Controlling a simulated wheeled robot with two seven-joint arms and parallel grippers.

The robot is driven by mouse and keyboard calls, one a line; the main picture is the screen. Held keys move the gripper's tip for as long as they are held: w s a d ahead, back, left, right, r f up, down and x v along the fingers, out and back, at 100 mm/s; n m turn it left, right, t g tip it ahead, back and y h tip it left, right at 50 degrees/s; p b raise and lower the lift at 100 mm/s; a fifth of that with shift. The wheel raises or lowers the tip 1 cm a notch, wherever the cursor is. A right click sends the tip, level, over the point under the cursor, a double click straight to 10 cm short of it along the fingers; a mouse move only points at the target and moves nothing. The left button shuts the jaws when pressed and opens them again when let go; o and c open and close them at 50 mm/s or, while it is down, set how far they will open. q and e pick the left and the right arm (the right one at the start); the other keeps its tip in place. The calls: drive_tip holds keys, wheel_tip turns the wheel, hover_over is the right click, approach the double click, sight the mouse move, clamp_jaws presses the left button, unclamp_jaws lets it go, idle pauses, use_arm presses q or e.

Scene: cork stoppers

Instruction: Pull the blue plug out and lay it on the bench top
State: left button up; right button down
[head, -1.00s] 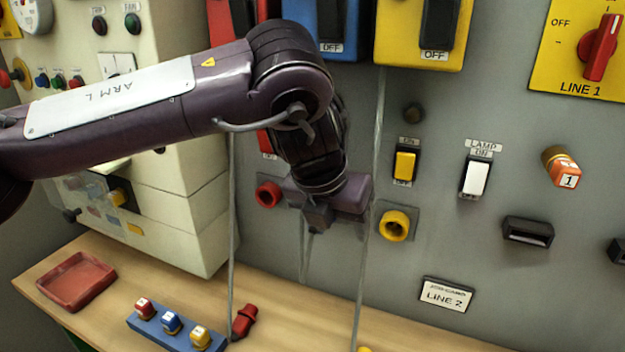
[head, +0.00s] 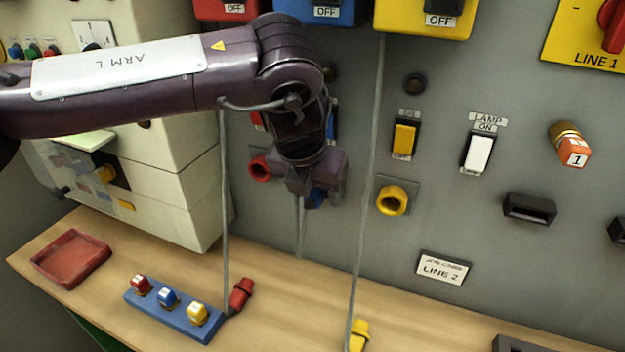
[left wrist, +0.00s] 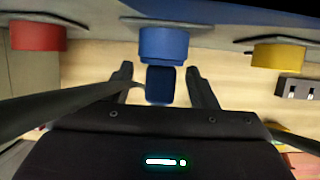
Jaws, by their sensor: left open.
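The blue plug (head: 315,198) shows partly below my left gripper (head: 311,188) at the panel; the gripper hides the rest. In the left wrist view the blue plug (left wrist: 160,88) sits at the blue socket (left wrist: 164,43). The fingers of my left gripper (left wrist: 160,72) are open, one on each side of the plug, with a visible gap at each side. A grey cable (head: 300,228) hangs below the plug. The bench top (head: 290,290) is light wood below the panel. My right gripper is not in view.
A red socket (head: 259,168) and a yellow socket (head: 391,200) flank the gripper. A red plug (head: 240,295) and a yellow plug (head: 359,336) lie on the bench with cables rising. A blue rack (head: 150,311) and a red tray (head: 71,258) stand left. Bench between the loose plugs is clear.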

use_arm(q)
drive_tip(key=shift+s, duration=0.15)
drive_tip(key=shift+r, duration=0.1)
drive_tip(key=c, duration=1.1)
drive_tip(key=shift+s+a, duration=0.15)
drive_tip(key=shift+s, duration=0.1)
drive_tip(key=shift+s+a, duration=0.15)
drive_tip(key=shift+s, duration=0.2)
drive_tip(key=shift+s, duration=0.1)
drive_tip(key=s, duration=0.1)
drive_tip(key=s+a+b, duration=0.1)
drive_tip(key=s, duration=0.2)
drive_tip(key=shift+a+b, duration=0.35)
